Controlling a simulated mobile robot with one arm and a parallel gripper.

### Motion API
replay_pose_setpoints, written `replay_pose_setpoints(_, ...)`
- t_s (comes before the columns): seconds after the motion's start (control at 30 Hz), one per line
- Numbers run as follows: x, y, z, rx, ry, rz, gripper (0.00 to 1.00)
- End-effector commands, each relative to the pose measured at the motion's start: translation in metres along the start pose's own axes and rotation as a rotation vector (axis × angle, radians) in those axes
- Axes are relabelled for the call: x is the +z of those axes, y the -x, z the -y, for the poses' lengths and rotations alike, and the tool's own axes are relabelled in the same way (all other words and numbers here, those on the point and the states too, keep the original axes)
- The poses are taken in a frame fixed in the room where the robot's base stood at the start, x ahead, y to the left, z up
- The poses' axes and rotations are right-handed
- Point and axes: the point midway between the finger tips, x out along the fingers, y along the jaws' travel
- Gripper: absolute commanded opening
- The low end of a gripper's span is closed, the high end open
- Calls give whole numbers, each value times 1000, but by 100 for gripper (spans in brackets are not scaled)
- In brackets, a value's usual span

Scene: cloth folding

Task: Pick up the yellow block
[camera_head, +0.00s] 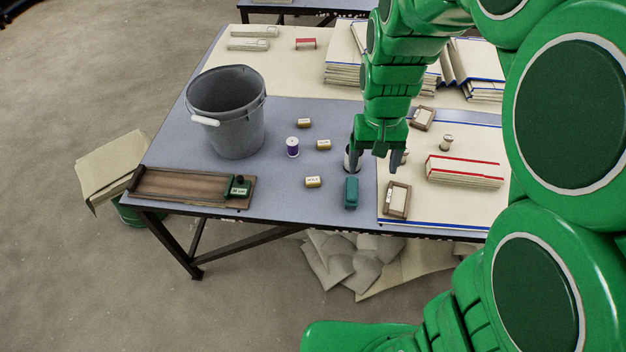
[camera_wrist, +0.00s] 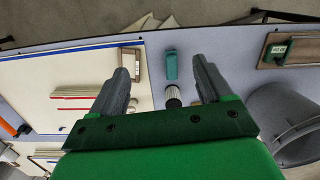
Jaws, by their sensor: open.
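Three small yellowish blocks with dark markings lie on the grey tabletop in the head view: a front one (camera_head: 313,182), a middle one (camera_head: 323,145) and a back one (camera_head: 304,122). I cannot tell which is the task's yellow block. My gripper (camera_head: 376,160) points down above the table, to the right of all three and apart from them. In the wrist view my gripper (camera_wrist: 161,68) is open, with nothing held between its fingers. None of the yellowish blocks shows clearly there; the right finger may hide some.
A teal object (camera_head: 351,192) and a dark-sided cylinder (camera_head: 348,158) stand close to my gripper. A purple-and-white spool (camera_head: 292,147) and grey bucket (camera_head: 216,135) are left. A wooden-edged block (camera_head: 396,200) and red-edged cloth stack (camera_head: 464,173) are right. A wooden tray (camera_head: 180,184) lies front left.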

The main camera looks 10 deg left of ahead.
Motion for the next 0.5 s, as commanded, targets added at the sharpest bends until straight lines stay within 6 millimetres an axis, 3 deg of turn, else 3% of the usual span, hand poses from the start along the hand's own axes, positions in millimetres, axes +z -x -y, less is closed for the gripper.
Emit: replay_pose_setpoints(0.5,-94,-71,56,5,57,-35,79)
